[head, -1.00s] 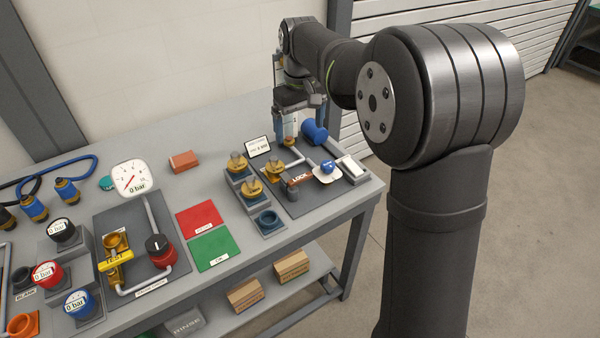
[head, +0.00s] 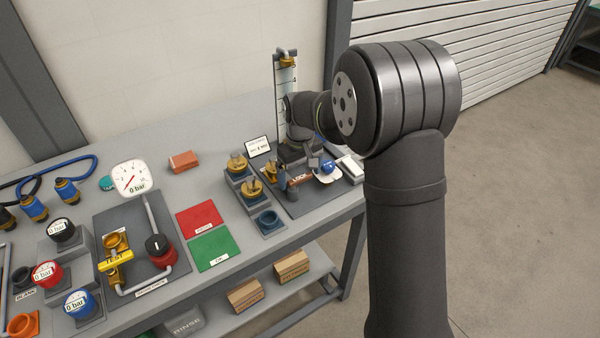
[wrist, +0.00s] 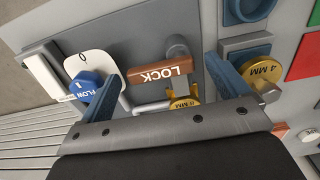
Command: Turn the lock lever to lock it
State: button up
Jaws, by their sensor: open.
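The lock lever is a brown bar marked LOCK (wrist: 163,75) on a grey pivot post. In the wrist view it lies between the two blue fingers of my gripper (wrist: 161,67), with a gap on each side. The gripper is open and holds nothing. In the head view my gripper (head: 297,174) is low over the right-hand panel, and the lever (head: 300,179) shows only partly beside a finger. A blue FLOW knob (wrist: 86,85) on a white dial is close to the left finger in the wrist view.
A brass 4 MM fitting (wrist: 256,78) sits close to the right finger. Another brass fitting (wrist: 184,103) and a grey pipe lie just below the lever in the wrist view. Red (head: 199,218) and green (head: 213,249) mats lie left of the panel. A clear column (head: 285,90) stands behind.

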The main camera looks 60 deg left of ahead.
jog(key=c, duration=1)
jog(key=shift+d+m, duration=0.1)
jog(key=shift+m, duration=0.3)
jog(key=m, duration=0.4)
jog(key=shift+s+d+r, duration=0.1)
jog(key=shift+d, duration=0.25)
jog(key=m, duration=0.4)
jog(key=shift+s+d, duration=0.25)
jog(key=shift+d, duration=0.15)
jog(key=m, duration=0.4)
jog(key=shift+s+d+m, duration=0.2)
jog(key=shift+s+m, duration=0.2)
jog(key=m, duration=0.4)
jog(key=shift+s+d, duration=0.1)
jog(key=shift+s, duration=0.3)
jog(key=shift+m, duration=0.3)
